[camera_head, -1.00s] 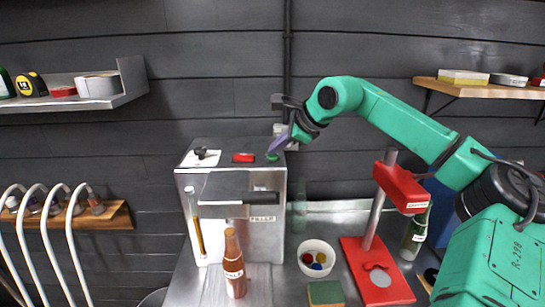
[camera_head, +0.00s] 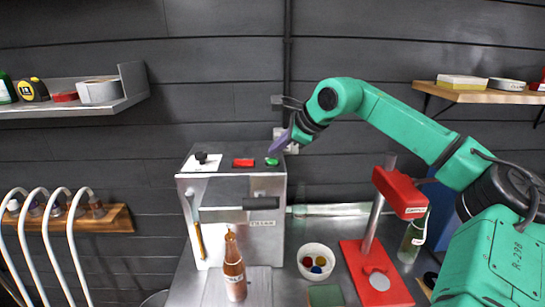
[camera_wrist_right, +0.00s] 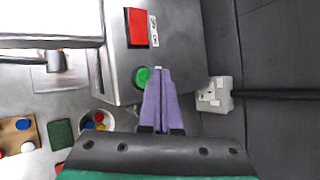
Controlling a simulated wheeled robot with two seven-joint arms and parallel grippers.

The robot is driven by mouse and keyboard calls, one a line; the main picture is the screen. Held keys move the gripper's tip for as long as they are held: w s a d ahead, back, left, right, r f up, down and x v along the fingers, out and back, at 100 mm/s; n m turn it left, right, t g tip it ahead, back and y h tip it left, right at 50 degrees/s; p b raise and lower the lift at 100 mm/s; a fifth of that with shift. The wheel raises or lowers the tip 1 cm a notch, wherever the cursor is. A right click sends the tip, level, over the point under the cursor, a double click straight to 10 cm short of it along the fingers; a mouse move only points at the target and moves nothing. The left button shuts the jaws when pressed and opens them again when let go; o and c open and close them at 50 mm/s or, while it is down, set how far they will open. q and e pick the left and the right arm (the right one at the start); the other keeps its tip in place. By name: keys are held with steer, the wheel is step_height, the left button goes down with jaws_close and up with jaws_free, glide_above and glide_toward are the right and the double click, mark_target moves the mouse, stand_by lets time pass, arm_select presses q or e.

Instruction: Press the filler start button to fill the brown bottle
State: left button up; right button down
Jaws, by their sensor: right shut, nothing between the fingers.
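The filler (camera_head: 265,230) is a steel box on the bench with a red button (camera_head: 243,163) and a green button (camera_head: 272,162) on top. I take the green one for the start button; it looks bright. The brown bottle (camera_head: 234,272) stands upright below the filler's front crossbar (camera_head: 225,214). My right gripper (camera_head: 272,153) is shut and empty, with purple fingers pointing down at the green button. In the right wrist view its fingertips (camera_wrist_right: 159,70) are right beside the green button (camera_wrist_right: 142,77); I cannot tell if they touch it. My left gripper is not in view.
A white bowl of caps (camera_head: 316,250) lies between filler and stand. A white wall box (camera_wrist_right: 214,94) is close to my right fingers. Curved hoses (camera_head: 70,235) are at the left.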

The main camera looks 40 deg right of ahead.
mark_target(277, 161)
step_height(277, 161, up, 5)
steer(key=p, duration=0.5)
steer(key=shift+r, duration=0.15)
stand_by(0.3)
steer(key=shift+f, duration=0.25)
